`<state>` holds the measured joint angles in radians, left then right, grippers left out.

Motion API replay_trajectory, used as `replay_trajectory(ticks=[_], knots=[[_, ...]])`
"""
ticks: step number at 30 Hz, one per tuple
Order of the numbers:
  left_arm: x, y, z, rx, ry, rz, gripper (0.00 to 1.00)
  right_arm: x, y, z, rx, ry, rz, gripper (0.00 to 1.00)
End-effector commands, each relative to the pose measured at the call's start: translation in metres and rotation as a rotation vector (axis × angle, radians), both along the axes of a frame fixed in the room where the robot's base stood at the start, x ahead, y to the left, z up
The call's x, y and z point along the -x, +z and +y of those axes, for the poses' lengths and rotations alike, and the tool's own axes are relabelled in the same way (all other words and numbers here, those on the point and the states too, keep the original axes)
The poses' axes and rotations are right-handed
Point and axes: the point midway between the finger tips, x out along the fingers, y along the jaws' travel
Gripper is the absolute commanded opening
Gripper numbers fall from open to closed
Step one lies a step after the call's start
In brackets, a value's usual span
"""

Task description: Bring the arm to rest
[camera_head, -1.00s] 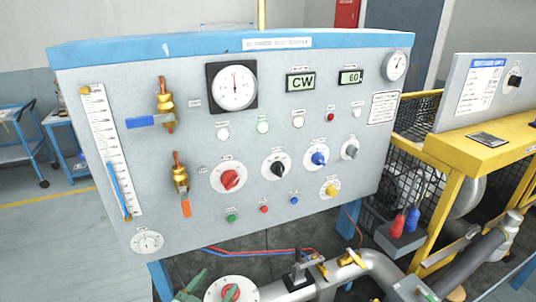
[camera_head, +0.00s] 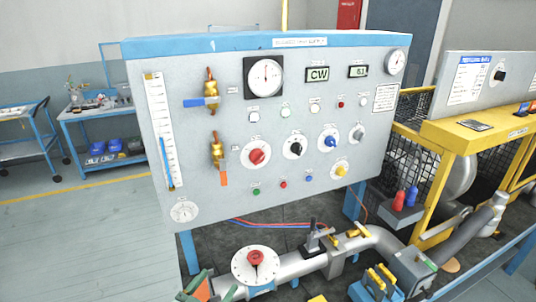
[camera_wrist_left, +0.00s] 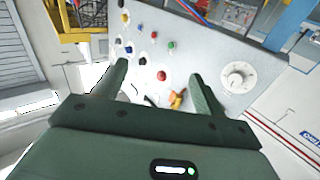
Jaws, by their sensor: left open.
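My left gripper (camera_head: 197,286) shows only in part as green pieces at the bottom edge of the head view, low and left of the red knob on the pipe. In the left wrist view its two dark green fingers (camera_wrist_left: 160,88) stand apart with nothing held between them. They point toward the control panel (camera_head: 215,75), which appears upside down there, with a gap to it. I do not make out my right gripper in either view.
The upright panel carries knobs, gauges and two brass valves (camera_head: 211,88). Below it runs a grey pipe with a red knob (camera_head: 255,258). A yellow bench (camera_head: 475,140) stands to the right. A blue cart (camera_head: 110,135) stands at the left, with open floor in front.

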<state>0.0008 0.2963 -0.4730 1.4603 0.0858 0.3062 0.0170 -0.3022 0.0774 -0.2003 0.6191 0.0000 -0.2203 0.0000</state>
Motion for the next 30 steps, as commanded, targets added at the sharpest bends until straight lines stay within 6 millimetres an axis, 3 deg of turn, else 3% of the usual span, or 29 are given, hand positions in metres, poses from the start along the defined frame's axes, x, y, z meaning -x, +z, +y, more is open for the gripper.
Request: replay_trajectory(ticks=[7, 17, 23, 30], knots=[[0.010, -0.003, -0.004, -0.079, 0.011, 0.049, 0.72, 0.004, 0.000, 0.002, -0.003, -0.001, 0.005, 0.00], [0.036, -0.008, 0.001, -0.287, 0.056, 0.176, 0.72, -0.012, 0.001, -0.006, 0.007, 0.001, -0.017, 0.00], [0.068, -0.007, 0.027, -0.493, 0.122, 0.309, 0.72, 0.000, 0.000, -0.006, 0.007, 0.001, -0.001, 0.00], [0.121, 0.006, 0.083, -0.765, 0.235, 0.513, 0.72, 0.000, 0.000, -0.003, 0.004, 0.001, 0.000, 0.00]])
